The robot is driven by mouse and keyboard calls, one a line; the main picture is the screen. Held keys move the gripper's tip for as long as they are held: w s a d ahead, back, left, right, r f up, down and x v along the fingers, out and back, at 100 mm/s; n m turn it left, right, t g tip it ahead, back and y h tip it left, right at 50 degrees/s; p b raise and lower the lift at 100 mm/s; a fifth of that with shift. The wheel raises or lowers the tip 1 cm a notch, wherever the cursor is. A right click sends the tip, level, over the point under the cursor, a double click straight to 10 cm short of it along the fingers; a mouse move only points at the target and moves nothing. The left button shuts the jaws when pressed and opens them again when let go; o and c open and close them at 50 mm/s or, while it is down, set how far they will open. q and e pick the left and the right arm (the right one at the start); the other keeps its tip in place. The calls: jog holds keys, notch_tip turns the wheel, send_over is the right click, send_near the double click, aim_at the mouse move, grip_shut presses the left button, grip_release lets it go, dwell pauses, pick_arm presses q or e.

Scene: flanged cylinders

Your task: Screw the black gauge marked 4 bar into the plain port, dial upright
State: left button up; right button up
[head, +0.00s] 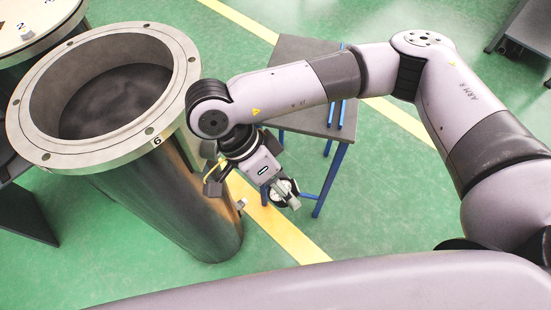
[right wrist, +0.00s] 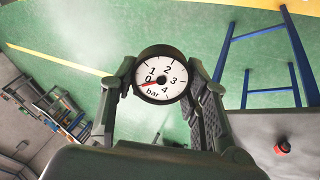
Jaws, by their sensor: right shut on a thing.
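The black gauge (right wrist: 161,75) has a white dial marked 0 to 4 and "bar", with a red needle near 0. My right gripper (head: 286,194) is shut on it; in the right wrist view the fingers clasp its sides. The dial faces the wrist camera, tilted slightly clockwise there. In the head view the gauge (head: 281,187) is partly hidden by the fingers. A small pale fitting (head: 241,203) sticks out from the wall of the big grey cylinder (head: 190,205), left of the gripper and apart from it. I cannot tell whether it is the plain port. My left gripper is not in view.
The cylinder's wide bolted flange (head: 110,155), marked 6, is left of my right arm. A dark table (head: 300,55) with blue legs stands behind the gripper. A small red part (right wrist: 282,147) sits on a dark surface. Green floor is clear at the front.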

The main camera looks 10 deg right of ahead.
jog(key=shift+s+a+r+m+g, duration=0.15)
jog(key=shift+a+m+g, duration=0.3)
jog(key=shift+m+g, duration=0.35)
jog(key=m, duration=0.1)
jog(key=m+g, duration=0.1)
jog(key=a+m+g, duration=0.1)
jog(key=m, duration=0.1)
jog(key=shift+r+y, duration=0.25)
jog(key=shift+y, duration=0.15)
jog(key=w+d+f+m+t+y+p, duration=0.15)
jog(key=w+m+t+y, duration=0.25)
jog(key=m+t+y, duration=0.8)
jog(key=w+f+m+t+y+p, duration=0.3)
jog(key=m+y, duration=0.6)
jog(key=m, duration=0.8)
jog(key=w+a+g+b, duration=0.1)
jog(key=w+a, duration=0.2)
jog(key=a, duration=0.2)
jog(key=shift+w+a, duration=0.15)
jog(key=shift+w, duration=0.25)
